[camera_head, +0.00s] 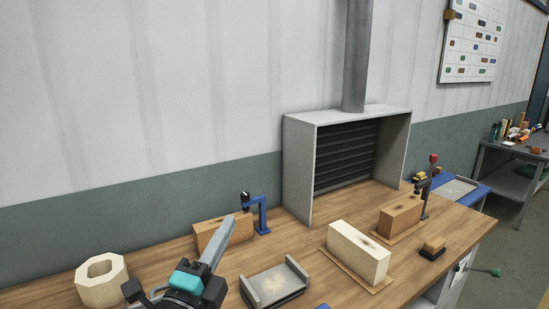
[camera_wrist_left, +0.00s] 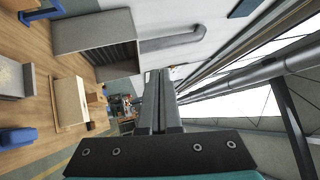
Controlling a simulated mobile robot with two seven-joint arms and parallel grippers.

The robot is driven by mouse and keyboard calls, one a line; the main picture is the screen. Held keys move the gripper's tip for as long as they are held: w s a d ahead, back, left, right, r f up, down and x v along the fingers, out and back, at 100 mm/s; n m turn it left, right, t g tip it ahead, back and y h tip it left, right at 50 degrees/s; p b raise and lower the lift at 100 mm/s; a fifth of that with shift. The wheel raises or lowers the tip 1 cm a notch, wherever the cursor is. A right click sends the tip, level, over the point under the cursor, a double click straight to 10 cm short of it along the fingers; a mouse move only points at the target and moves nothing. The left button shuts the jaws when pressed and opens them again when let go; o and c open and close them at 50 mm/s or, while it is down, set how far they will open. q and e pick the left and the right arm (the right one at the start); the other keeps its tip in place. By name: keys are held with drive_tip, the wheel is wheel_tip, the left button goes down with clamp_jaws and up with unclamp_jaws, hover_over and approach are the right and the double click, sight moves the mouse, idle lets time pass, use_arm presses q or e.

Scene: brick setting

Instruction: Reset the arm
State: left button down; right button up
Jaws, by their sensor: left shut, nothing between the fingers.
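My left gripper (camera_head: 219,243) comes in from the lower left in the head view, raised above the wooden workbench (camera_head: 210,286). Its fingers are shut together with nothing between them and point up and away. In the left wrist view the shut fingers (camera_wrist_left: 160,88) stand out in the middle against the room behind. The bench appears turned on its side there, along the left. My right gripper is not in view.
A cream brick (camera_head: 357,254) and a tan brick (camera_head: 400,215) stand on boards. Another tan brick (camera_head: 208,233) is partly behind my gripper. A grey tray (camera_head: 273,286), a cream octagonal block (camera_head: 102,281), a blue clamp (camera_head: 259,214) and a grey hood (camera_head: 299,167) occupy the bench.

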use_arm(q)
drive_tip(key=s+a+f+n+g+y, duration=0.3)
drive_tip(key=s+a+f+n+g, duration=0.1)
drive_tip(key=f+n, duration=0.4)
drive_tip(key=s+a+f+n+g+y, duration=0.3)
drive_tip(key=a+f+n+g+y, duration=0.15)
drive_tip(key=f, duration=0.55)
drive_tip(key=s+f+n+g+h, duration=0.1)
drive_tip(key=s+f+n+g, duration=0.35)
drive_tip(key=s, duration=0.45)
drive_tip(key=s+f+n+g+h, duration=0.1)
drive_tip(key=s+f+n+g, duration=0.2)
drive_tip(key=s+f, duration=0.45)
drive_tip(key=s+f+g+b, duration=0.25)
drive_tip(key=f+b, duration=0.35)
drive_tip(key=f, duration=2)
drive_tip(key=s+a+f+b, duration=0.2)
drive_tip(key=s+f+b, duration=0.4)
drive_tip(key=s+f, duration=1)
wheel_tip(320, 180, down, 4)
drive_tip(key=shift+s+f+m+y, duration=0.1)
drive_tip(key=shift+s+m+y, duration=0.05)
drive_tip(key=shift+m+y, duration=0.2)
